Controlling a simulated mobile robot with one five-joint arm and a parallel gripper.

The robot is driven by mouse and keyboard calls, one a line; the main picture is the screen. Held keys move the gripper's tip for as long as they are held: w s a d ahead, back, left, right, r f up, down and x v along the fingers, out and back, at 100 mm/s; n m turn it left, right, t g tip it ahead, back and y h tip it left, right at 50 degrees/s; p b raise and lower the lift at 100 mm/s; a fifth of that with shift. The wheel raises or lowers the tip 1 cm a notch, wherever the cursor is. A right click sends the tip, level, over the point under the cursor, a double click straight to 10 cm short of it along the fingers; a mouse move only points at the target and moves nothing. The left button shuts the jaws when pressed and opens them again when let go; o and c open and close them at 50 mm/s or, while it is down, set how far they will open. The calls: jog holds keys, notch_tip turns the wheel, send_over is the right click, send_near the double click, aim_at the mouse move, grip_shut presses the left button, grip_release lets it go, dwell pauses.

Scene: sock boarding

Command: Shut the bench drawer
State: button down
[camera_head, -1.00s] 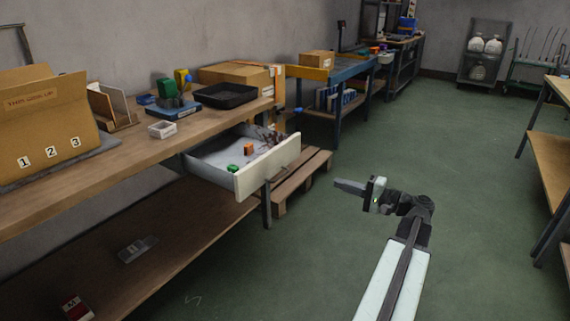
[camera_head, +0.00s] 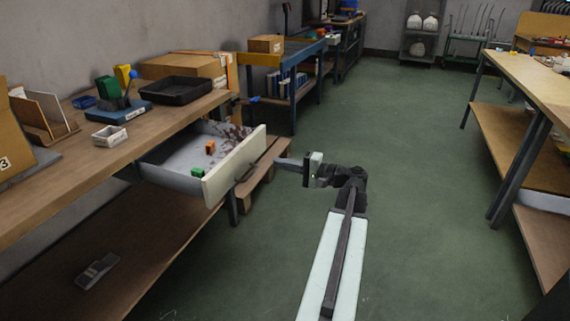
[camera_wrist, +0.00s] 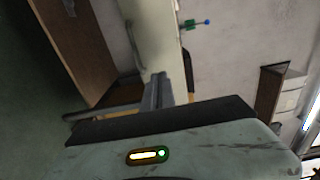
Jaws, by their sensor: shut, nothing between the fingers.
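The bench drawer (camera_head: 230,168) stands pulled out from under the top of the left workbench (camera_head: 60,190). A green block (camera_head: 198,173), an orange block (camera_head: 210,147) and dark reddish-brown clutter lie inside. My gripper (camera_head: 281,162) is shut and empty, pointing left at the drawer front from a short way to its right. In the wrist view, the fingers (camera_wrist: 158,92) point at the cream drawer front (camera_wrist: 151,32). I cannot tell there whether they touch it.
A wooden pallet (camera_head: 262,165) lies behind the drawer front. On the bench are a black tray (camera_head: 177,91), a small white box (camera_head: 110,136) and a cardboard box (camera_head: 185,68). Another table (camera_head: 530,100) stands at the right. Green floor (camera_head: 420,150) between them is clear.

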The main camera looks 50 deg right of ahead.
aim_at(248, 155)
jog(key=x, duration=0.9)
jog(key=shift+w, duration=0.1)
jog(key=shift+w, duration=0.1)
